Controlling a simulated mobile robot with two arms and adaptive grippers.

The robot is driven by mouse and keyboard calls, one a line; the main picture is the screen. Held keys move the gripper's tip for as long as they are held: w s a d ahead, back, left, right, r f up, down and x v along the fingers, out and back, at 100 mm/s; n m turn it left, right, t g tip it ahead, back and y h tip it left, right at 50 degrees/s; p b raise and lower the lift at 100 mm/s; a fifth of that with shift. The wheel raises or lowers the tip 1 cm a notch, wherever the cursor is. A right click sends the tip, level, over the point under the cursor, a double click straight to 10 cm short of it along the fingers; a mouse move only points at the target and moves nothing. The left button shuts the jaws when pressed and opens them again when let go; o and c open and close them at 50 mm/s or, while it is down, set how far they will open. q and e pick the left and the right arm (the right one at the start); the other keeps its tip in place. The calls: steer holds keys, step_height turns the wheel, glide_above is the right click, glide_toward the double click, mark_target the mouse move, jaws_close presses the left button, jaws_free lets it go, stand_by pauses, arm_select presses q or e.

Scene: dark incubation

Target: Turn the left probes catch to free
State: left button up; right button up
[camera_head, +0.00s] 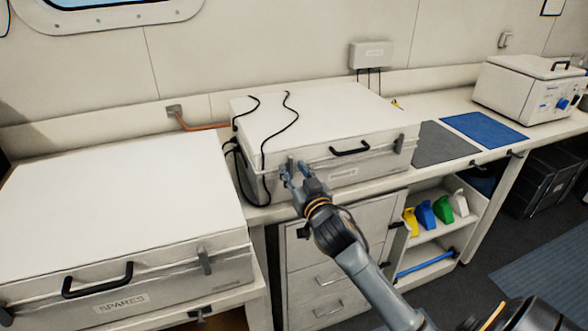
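A closed white case (325,125) stands on the bench in the middle, with black cables over its lid; its small front label is too small to read. Its left catch (291,163) is a grey tab on the front, near the left corner. My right gripper (292,174) is right at this catch, its two fingertips apart and close around it. Whether they touch it I cannot tell, and the gripper partly hides it. The right catch (398,143) stands upright at the other end of the front. My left gripper is not in view.
A larger case marked SPARES (120,215) stands close on the left. A black handle (350,149) sticks out between the catches. Grey (446,143) and blue (484,130) mats lie to the right, before a white device (525,88). Drawers (330,275) are below.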

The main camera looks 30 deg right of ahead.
steer(key=shift+w, duration=0.2)
steer(key=shift+c, duration=0.2)
jaws_close()
